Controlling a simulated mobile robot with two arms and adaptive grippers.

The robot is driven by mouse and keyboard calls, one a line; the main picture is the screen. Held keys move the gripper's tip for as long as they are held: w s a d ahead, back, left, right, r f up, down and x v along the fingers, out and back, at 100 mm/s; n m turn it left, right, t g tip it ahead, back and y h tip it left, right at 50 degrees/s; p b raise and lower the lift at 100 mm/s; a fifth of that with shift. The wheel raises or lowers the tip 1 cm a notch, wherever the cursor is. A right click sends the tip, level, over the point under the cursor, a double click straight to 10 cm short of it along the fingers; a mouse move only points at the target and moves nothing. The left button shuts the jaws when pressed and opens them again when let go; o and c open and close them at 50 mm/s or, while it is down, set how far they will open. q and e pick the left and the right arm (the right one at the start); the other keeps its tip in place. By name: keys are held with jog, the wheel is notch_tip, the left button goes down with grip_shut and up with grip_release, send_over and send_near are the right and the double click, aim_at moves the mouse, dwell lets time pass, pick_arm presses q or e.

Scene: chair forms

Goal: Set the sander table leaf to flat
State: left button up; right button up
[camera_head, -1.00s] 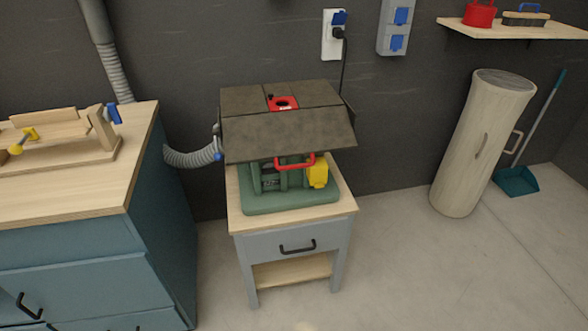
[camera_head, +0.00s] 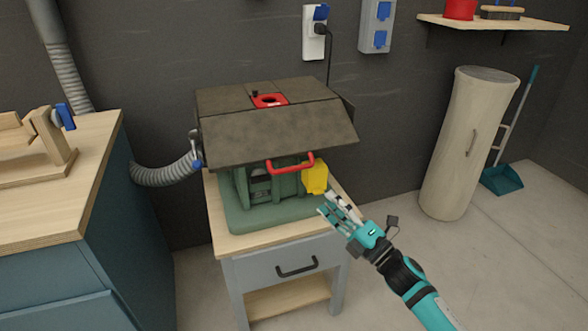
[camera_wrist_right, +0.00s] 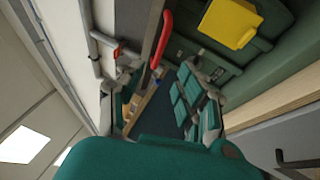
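The sander (camera_head: 265,190) is a green machine with a dark table top (camera_head: 225,96) around a red insert (camera_head: 270,100). Its front leaf (camera_head: 270,135) slopes down toward me. A red handle (camera_head: 292,165) sits below the leaf's front edge; it also shows in the right wrist view (camera_wrist_right: 163,38). My right gripper (camera_head: 329,205) is in front of the sander's right side, below and to the right of the handle, apart from it. Its fingers look spread and empty in the right wrist view (camera_wrist_right: 167,75). My left gripper is not in view.
A yellow box (camera_head: 315,178) is on the sander's right side. The sander stands on a grey cabinet with a wooden top (camera_head: 240,243). A blue workbench (camera_head: 60,270) is at left, with a hose (camera_head: 165,174) between. Floor at right is open before a wooden cylinder (camera_head: 465,145).

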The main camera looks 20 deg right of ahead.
aim_at(295, 168)
jog(key=x, duration=1.3)
jog(key=shift+w, duration=0.25)
jog(key=shift+c, duration=0.2)
grip_shut()
